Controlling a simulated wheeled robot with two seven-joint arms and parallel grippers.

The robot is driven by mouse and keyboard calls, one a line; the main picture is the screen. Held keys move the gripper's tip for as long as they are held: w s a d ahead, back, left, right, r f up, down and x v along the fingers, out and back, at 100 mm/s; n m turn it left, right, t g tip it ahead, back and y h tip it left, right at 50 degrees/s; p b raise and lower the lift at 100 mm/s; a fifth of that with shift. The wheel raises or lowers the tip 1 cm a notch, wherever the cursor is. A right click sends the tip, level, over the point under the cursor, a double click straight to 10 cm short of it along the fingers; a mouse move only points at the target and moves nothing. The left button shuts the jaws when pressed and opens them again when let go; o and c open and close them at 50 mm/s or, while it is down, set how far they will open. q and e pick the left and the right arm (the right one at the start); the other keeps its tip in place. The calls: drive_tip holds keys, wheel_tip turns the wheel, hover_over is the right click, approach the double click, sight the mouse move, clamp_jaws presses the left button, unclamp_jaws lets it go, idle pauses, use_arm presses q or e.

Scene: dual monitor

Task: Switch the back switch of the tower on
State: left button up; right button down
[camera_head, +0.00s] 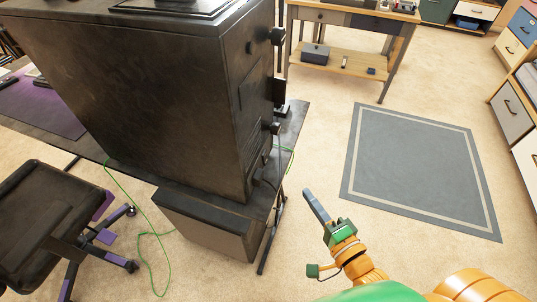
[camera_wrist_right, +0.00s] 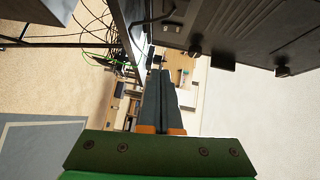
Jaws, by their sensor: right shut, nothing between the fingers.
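The large black tower (camera_head: 150,85) fills the upper left of the head view, standing on a dark desk. Its narrow back face (camera_head: 252,95) carries several dark protruding parts; I cannot tell which one is the back switch or how it is set. My right gripper (camera_head: 308,193) is shut and empty, pointing up and left, to the right of the tower's lower back and apart from it. In the right wrist view the shut fingers (camera_wrist_right: 160,76) point upward, with the tower's back (camera_wrist_right: 265,25) at the upper right. My left gripper is not in view.
Green cables (camera_head: 150,234) hang from the desk to the floor. A black chair (camera_head: 40,215) stands at the lower left. A grey rug (camera_head: 420,165) lies on open floor to the right. A workbench (camera_head: 345,62) stands behind, and drawers (camera_head: 512,108) line the right edge.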

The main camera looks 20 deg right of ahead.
approach(265, 158)
drive_tip(key=w+d+f, duration=0.2)
drive_tip(key=w+d, duration=0.1)
drive_tip(key=w, duration=0.2)
drive_tip(key=shift+w+a+f, duration=0.2)
drive_tip(key=shift+w+a, duration=0.15)
drive_tip(key=shift+a, duration=0.1)
drive_tip(key=shift+w+a+f, duration=0.2)
drive_tip(key=shift+w+a, duration=0.2)
drive_tip(key=shift+a, duration=0.1)
drive_tip(key=shift+w+a, duration=0.25)
drive_tip(key=shift+a, duration=0.3)
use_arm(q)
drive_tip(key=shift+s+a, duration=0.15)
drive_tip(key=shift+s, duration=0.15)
use_arm(e)
drive_tip(key=shift+f, duration=0.1)
